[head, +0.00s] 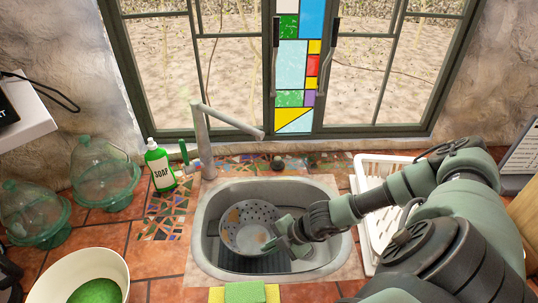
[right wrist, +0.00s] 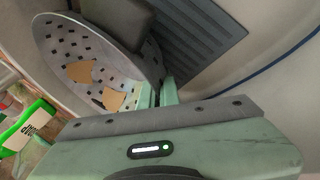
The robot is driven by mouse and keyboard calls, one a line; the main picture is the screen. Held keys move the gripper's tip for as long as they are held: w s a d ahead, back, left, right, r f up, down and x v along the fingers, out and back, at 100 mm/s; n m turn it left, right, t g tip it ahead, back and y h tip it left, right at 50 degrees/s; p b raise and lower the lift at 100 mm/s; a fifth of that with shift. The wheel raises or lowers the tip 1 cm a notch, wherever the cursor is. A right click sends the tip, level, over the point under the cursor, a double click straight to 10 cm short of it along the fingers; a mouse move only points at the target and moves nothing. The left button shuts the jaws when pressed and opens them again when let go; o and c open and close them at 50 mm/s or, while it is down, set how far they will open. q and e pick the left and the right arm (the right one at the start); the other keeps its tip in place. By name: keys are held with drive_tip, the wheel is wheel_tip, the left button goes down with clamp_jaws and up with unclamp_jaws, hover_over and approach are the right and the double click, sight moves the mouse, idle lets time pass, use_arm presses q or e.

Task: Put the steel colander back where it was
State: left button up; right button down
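The steel colander (head: 249,214) is a round perforated bowl with tan patches inside. It is in the sink (head: 205,262), tilted, over a dark ribbed base. My right gripper (head: 286,234) is at its right rim, one finger inside and one outside. In the right wrist view the colander (right wrist: 70,48) fills the upper left, and the green fingertips (right wrist: 158,92) close on its rim. I cannot tell whether the colander touches the sink bottom. My left gripper is not in view.
A white dish rack (head: 367,190) stands right of the sink, partly behind my right arm. A faucet (head: 204,140) reaches over the back. A soap bottle (head: 159,166) and glass domes (head: 104,172) stand left. A green sponge (head: 245,293) and white bowl (head: 118,268) are in front.

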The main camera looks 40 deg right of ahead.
wheel_tip(320, 180, down, 4)
drive_tip(key=shift+f+p, duration=0.1)
drive_tip(key=shift+p, duration=0.2)
drive_tip(key=c, duration=1.7)
unclamp_jaws()
drive_tip(key=shift+s, duration=0.1)
drive_tip(key=shift+b+v, duration=1.7)
drive_tip(key=shift+v, duration=4.3)
